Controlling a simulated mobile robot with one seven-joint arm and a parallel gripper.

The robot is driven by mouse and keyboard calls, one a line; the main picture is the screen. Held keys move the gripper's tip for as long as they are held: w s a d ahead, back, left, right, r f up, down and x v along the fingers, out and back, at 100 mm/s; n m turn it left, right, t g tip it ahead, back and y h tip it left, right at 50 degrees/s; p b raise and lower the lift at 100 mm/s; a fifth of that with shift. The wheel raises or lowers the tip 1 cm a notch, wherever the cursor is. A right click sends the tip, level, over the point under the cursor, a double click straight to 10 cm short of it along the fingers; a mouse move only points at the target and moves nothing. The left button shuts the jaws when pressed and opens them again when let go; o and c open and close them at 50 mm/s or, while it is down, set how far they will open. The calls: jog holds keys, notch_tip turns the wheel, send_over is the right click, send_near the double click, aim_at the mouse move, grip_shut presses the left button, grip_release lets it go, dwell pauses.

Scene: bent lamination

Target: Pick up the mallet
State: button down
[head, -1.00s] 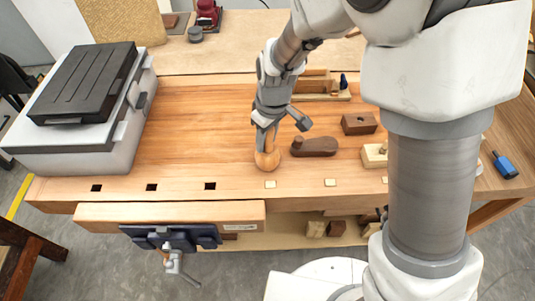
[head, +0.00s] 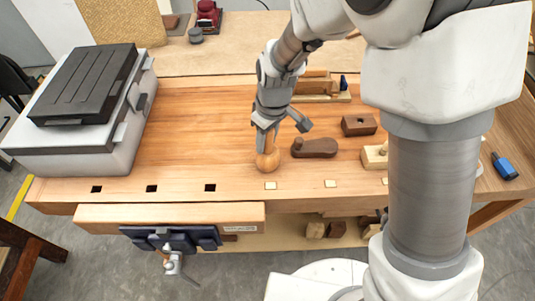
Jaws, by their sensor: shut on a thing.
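The mallet (head: 267,161) shows as a rounded light-wood head standing on the workbench near its front edge. My gripper (head: 267,146) points down over it and is shut on its upper part. The fingers and my wrist hide most of whatever rises above the rounded wood. The mallet's lower end looks to be at the bench top; I cannot tell whether there is a small gap.
A dark brown wooden tool (head: 315,147) lies close to the right of the mallet. A brown block (head: 359,124) and a pale wooden plane (head: 374,157) lie farther right. A white case with a black top (head: 85,85) fills the bench's left. The bench top (head: 190,130) between is clear.

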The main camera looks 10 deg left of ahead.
jog(key=shift+r, duration=0.65)
notch_tip(320, 180, up, 3)
jog(key=d+r, duration=0.6)
jog(key=d, duration=0.5)
jog(key=shift+s+d+r, duration=0.35)
jog(key=c, duration=1)
grip_release()
grip_shut()
jog(key=shift+r, duration=0.1)
